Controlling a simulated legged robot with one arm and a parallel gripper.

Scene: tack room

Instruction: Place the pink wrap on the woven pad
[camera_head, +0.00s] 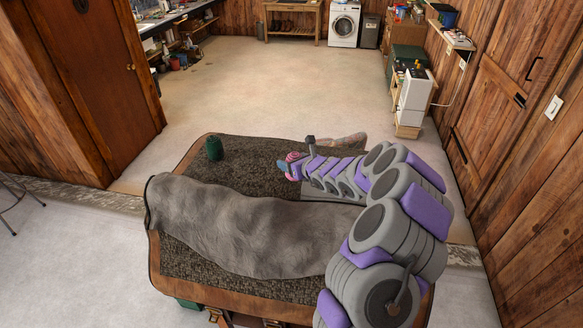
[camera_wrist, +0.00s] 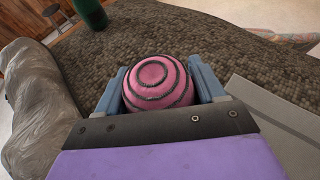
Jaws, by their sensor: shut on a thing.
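The pink wrap (camera_wrist: 157,82) is a round pink roll with dark spiral lines, between the two blue fingers of my gripper (camera_wrist: 160,92). My gripper (camera_head: 287,167) is shut on it above the dark table, and bits of pink wrap (camera_head: 293,156) show beside the fingers in the head view. A patterned, multicoloured woven-looking piece (camera_head: 347,140) lies at the table's back right, partly hidden by my arm. It shows at the upper right of the wrist view (camera_wrist: 284,34). I cannot tell whether this is the woven pad or the dark woven-textured table cover (camera_head: 240,158) is.
A long, lumpy grey bundle (camera_head: 240,222) lies across the table's front and left. A dark green cylinder (camera_head: 214,148) stands at the back left. A flat grey piece (camera_wrist: 270,118) lies right of my gripper. Dark table surface between cylinder and gripper is clear.

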